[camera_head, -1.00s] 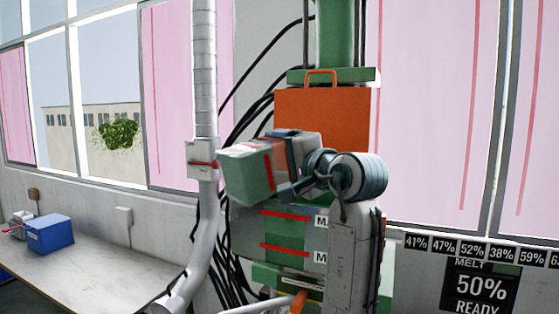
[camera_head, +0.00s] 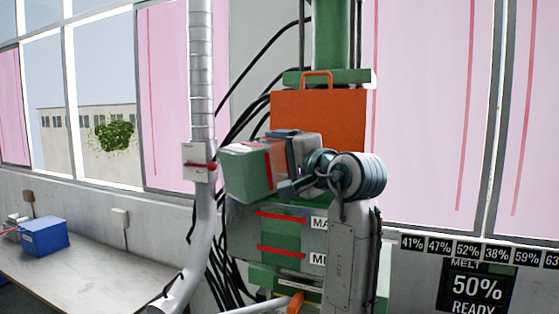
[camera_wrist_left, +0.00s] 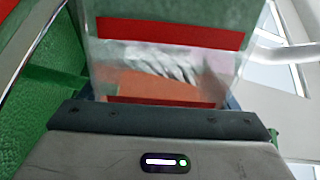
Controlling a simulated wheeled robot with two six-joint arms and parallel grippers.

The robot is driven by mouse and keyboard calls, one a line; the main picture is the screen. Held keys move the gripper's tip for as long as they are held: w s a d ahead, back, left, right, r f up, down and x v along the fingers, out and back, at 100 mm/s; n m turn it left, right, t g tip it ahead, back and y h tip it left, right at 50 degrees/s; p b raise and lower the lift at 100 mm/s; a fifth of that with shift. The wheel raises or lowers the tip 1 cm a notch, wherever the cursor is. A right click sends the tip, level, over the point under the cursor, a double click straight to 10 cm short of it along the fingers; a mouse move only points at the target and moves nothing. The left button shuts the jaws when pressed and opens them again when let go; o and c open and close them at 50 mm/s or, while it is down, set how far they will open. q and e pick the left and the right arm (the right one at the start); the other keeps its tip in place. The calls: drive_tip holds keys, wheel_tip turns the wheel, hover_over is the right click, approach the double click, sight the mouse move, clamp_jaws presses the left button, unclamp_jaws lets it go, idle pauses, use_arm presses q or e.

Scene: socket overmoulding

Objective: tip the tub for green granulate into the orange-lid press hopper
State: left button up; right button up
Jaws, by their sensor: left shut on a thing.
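The tub (camera_head: 242,174) is a boxy green container with a red stripe. My left gripper (camera_head: 297,158) is shut on it and holds it in the air, slightly tilted, in front of the press. In the left wrist view the tub (camera_wrist_left: 170,32) fills the upper middle above my gripper (camera_wrist_left: 165,118), with red bands and a clear strip. The orange lid (camera_head: 318,118) with its handle stands upright behind the tub. The hopper mouth is hidden behind the tub and my arm. My right gripper is not in view.
A silver pipe (camera_head: 202,90) with a small box and red lever runs upright just left of the tub. Black cables hang behind it. A blue box (camera_head: 45,236) sits on a bench (camera_head: 95,275) at the left. A display (camera_head: 478,287) reads 50%.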

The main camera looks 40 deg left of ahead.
use_arm(q)
drive_tip(key=shift+d+r+m, duration=0.2)
drive_tip(key=shift+r+m, duration=0.05)
drive_tip(key=shift+m, duration=0.55)
drive_tip(key=shift+w+d+r+m, duration=0.1)
drive_tip(key=shift+w+m, duration=0.15)
drive_tip(key=shift+m, duration=0.55)
idle(0.6)
drive_tip(key=shift+s+f+n+b, duration=0.35)
drive_tip(key=shift+n+b, duration=0.5)
drive_tip(key=shift+n, duration=0.05)
drive_tip(key=shift+s+a+n+b, duration=0.2)
drive_tip(key=shift+n+b, duration=0.1)
drive_tip(key=shift+n, duration=0.4)
drive_tip(key=shift+r, duration=0.15)
